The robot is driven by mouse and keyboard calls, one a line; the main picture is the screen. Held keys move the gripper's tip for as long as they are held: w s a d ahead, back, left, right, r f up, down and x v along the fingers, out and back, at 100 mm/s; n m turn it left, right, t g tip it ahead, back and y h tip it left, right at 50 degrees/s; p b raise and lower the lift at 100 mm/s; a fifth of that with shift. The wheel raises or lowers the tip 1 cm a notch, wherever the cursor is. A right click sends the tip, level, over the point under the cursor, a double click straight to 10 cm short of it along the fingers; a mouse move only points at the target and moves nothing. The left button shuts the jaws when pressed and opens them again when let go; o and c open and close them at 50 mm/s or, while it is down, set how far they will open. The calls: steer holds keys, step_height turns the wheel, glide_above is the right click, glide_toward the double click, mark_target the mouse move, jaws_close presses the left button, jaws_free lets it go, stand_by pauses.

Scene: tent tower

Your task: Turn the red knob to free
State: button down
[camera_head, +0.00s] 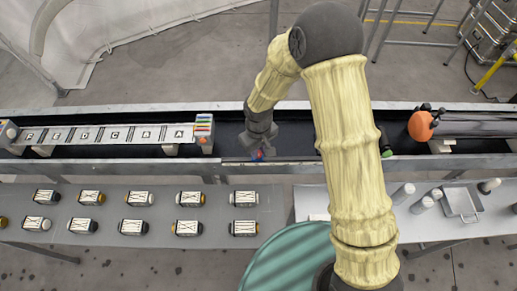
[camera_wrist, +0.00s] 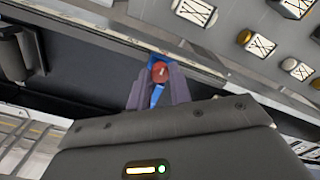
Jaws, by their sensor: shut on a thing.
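The red knob (camera_wrist: 159,72) shows between my fingertips in the wrist view, with a blue part (camera_wrist: 157,95) beside and below it. My gripper (camera_wrist: 158,88) is shut on the knob. In the head view my gripper (camera_head: 258,153) reaches down to the near rail of the dark trough, and a little red and blue shows at its tip. The knob's full outline and any markings around it are hidden by the fingers or too small to read.
A long dark trough (camera_head: 290,120) runs across the view. A lettered strip (camera_head: 110,135) lies at left and an orange disc (camera_head: 421,126) at right. Several labelled blocks (camera_head: 136,198) stand on the near grey table. A green round drum top (camera_head: 290,260) is nearest.

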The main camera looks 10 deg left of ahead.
mark_target(259, 152)
steer(key=c, duration=1.3)
jaws_free()
steer(key=shift+r, duration=0.1)
step_height(259, 152, up, 17)
steer(key=shift+r+b, duration=0.15)
steer(key=shift+b, duration=0.85)
steer(key=s+d+m+t, duration=0.1)
steer(key=s+d+m, duration=0.1)
steer(key=d, duration=0.6)
steer(key=s+d+f+m, duration=0.1)
steer(key=d+m, duration=0.3)
steer(key=d, duration=0.5)
steer(key=s+d+f+m+t, duration=0.1)
steer(key=s+d+m, duration=0.2)
steer(key=d, duration=0.6)
steer(key=shift+s+m+t, duration=0.3)
steer(key=shift+s, duration=0.3)
